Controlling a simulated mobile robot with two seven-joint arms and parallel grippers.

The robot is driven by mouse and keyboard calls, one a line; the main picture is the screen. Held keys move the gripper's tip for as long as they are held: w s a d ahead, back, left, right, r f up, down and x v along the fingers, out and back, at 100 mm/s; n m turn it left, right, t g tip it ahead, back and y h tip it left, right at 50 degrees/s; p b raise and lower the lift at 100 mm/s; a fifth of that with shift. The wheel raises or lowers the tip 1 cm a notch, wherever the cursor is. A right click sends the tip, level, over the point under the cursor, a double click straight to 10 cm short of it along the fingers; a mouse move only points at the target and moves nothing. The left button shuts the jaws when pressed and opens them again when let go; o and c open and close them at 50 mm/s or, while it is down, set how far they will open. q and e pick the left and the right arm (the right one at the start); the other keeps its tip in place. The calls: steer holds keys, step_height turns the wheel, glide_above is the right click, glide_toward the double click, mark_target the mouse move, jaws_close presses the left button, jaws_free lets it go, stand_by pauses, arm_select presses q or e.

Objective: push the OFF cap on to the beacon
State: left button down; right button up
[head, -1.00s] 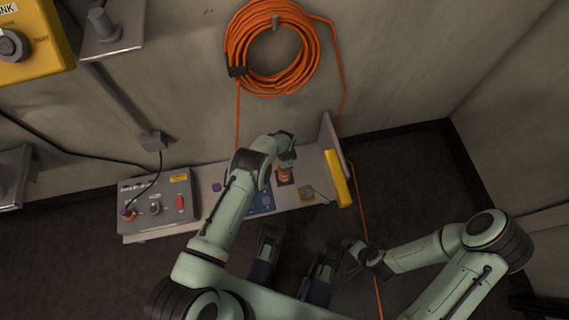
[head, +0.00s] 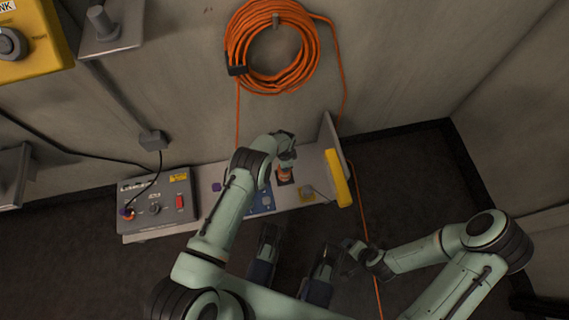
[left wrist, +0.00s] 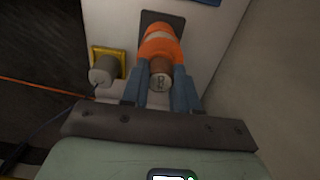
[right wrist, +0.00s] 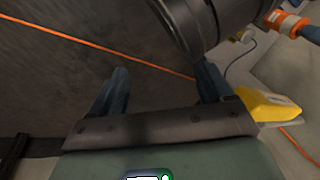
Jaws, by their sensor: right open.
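The beacon (left wrist: 160,45), orange with a pale band, stands on a dark square of the white panel; it also shows in the head view (head: 284,174) and right wrist view (right wrist: 287,22). The OFF cap (left wrist: 160,82), a small greyish cap with hard-to-read lettering, is at the beacon's near end. My left gripper (left wrist: 160,88) has its blue fingers on both sides of the cap and appears shut on it. The cap looks in line with the beacon; how deeply it sits cannot be told. My right gripper (right wrist: 160,90) is open and empty, away from the panel.
A grey cylinder (left wrist: 104,70) stands by a yellow-framed square beside the beacon. A yellow block (head: 338,178) edges the panel's right end. A grey control box (head: 157,201) is at left. An orange cable coil (head: 272,48) hangs on the wall above.

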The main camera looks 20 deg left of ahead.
arm_select(q)
steer(key=c, duration=0.8)
jaws_free()
step_height(320, 180, up, 3)
steer(key=shift+r+p, duration=0.15)
steer(key=shift+p, duration=0.5)
step_height(320, 180, up, 10)
steer(key=p, duration=0.2)
steer(key=shift+p, duration=0.35)
arm_select(e)
step_height(320, 180, up, 5)
steer(key=s+a+y, duration=0.1)
steer(key=s+a, duration=0.1)
steer(key=a, duration=0.1)
steer(key=shift+s+g, duration=0.4)
arm_select(q)
steer(key=shift+s, duration=0.1)
arm_select(e)
steer(key=shift+r, duration=0.1)
